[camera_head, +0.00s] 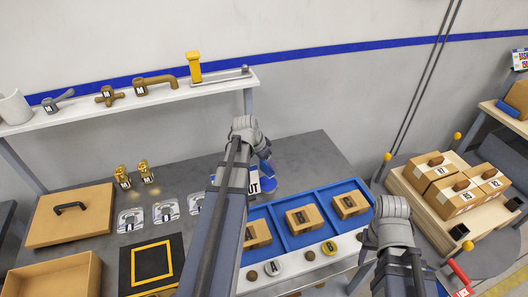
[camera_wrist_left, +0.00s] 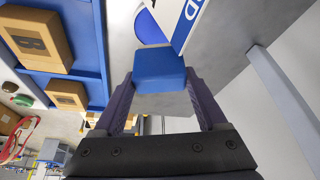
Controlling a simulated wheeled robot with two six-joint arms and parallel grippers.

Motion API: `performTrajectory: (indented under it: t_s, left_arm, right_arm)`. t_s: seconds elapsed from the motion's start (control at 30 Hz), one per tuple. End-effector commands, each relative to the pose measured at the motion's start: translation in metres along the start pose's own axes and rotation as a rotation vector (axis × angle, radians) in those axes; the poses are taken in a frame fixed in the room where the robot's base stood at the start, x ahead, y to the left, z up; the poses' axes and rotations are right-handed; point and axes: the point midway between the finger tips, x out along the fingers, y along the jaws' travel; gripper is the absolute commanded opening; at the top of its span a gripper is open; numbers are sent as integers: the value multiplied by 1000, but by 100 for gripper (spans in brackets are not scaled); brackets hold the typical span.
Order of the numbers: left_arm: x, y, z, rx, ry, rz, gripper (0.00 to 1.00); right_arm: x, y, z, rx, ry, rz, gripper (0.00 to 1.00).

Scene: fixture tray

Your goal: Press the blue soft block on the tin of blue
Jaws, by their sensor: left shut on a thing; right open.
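My left gripper (camera_head: 263,152) is shut on the blue soft block (camera_wrist_left: 160,70), which sits between its fingertips in the left wrist view. In the head view the block (camera_head: 265,168) is small and partly hidden by the gripper. A round blue surface, apparently the tin of blue (camera_head: 268,185), lies just below it. In the left wrist view the tin (camera_wrist_left: 151,27) is partly hidden by a white card. I cannot tell whether block and tin touch. My right gripper (camera_head: 398,262) is open at the lower right, its fingers hard to make out.
A white lettered card (camera_head: 253,183) stands beside the tin. A blue tray (camera_head: 283,238) with cardboard boxes is to the right. A brown lidded panel (camera_head: 75,222) and a dark mat (camera_head: 127,268) lie left. A shelf (camera_head: 120,104) with taps runs behind.

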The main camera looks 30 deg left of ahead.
Motion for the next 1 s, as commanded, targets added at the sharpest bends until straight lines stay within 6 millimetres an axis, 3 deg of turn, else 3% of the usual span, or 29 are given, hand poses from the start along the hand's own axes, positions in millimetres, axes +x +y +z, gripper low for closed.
performTrajectory:
  t_s: [0.03, 0.2, 1.0]
  left_arm:
    - [-17, 0, -7, -11, 0, -5, 30]
    - [-32, 0, -13, -40, 0, -16, 30]
    - [10, 0, 4, -41, 1, -16, 30]
  right_arm:
    - [-18, 2, 1, 0, 0, 0, 50]
    - [-34, 3, 2, -1, 0, 0, 50]
    - [10, -1, -1, 0, 0, 0, 50]
